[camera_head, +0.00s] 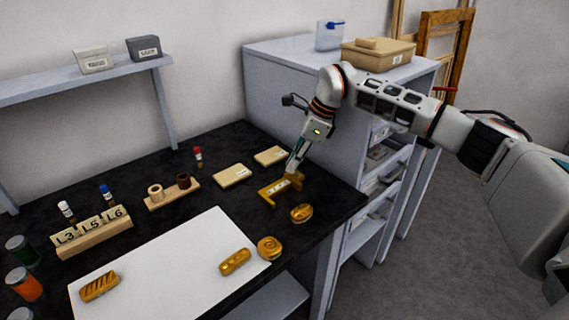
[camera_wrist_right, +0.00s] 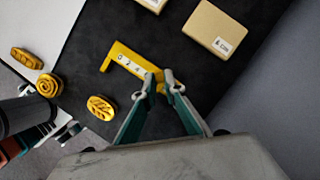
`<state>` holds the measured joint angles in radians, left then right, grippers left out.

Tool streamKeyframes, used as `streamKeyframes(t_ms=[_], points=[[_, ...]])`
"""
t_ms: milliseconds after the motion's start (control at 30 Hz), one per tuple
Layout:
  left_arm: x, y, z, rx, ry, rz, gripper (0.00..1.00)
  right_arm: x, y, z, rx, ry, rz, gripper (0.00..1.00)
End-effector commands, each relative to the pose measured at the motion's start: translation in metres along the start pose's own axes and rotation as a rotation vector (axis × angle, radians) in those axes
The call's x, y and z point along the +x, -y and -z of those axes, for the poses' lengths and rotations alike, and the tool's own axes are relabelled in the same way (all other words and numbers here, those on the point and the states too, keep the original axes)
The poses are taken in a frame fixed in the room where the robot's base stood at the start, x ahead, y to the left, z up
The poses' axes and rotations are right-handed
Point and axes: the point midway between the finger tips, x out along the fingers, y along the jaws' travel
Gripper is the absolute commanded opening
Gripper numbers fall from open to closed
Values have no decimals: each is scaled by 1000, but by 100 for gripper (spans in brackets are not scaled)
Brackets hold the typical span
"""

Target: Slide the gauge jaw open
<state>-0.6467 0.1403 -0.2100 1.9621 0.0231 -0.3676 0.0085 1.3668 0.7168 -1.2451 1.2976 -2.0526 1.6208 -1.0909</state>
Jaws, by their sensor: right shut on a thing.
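The yellow gauge (camera_head: 272,192) lies on the black bench top near its right end. It also shows in the right wrist view (camera_wrist_right: 124,57), with a fixed jaw at its left end and the marks 0, 2 and 4 on its bar. My right gripper (camera_head: 294,173) reaches down onto the gauge's right end. In the wrist view its fingertips (camera_wrist_right: 161,83) are closed about the sliding jaw (camera_wrist_right: 159,75), which they partly hide. A gap separates the two jaws.
Gilt ornaments (camera_head: 302,213) (camera_head: 269,248) lie in front of the gauge, some on a white sheet (camera_head: 160,270). Tan labelled blocks (camera_head: 232,175) (camera_head: 270,156) lie behind it. A grey cabinet (camera_head: 290,90) stands beyond. The bench's right edge is close to my gripper.

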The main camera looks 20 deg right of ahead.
Motion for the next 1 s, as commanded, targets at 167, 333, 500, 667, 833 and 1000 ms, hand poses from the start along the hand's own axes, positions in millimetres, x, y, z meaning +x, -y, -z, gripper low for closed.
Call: streamKeyframes(t_ms=[167, 333, 500, 667, 833, 1000], points=[[0, -1, -2, -1, 4, -2, 40, -3, 4, 6, 0, 1, 2, 0], [0, -2, -2, -1, 4, -3, 40, -3, 4, 6, 0, 1, 1, 0], [-1, -2, 0, -2, 1, -4, 40, -3, 4, 6, 0, 1, 1, 18], [-1, -2, 2, -1, -3, -3, 40, -3, 4, 6, 0, 1, 1, 28], [-2, -2, 2, -1, -2, -2, 40, -3, 3, 6, 0, 1, 1, 28], [-2, -2, 0, -1, 2, -2, 40, -11, 4, 6, -1, 2, 3, 28]])
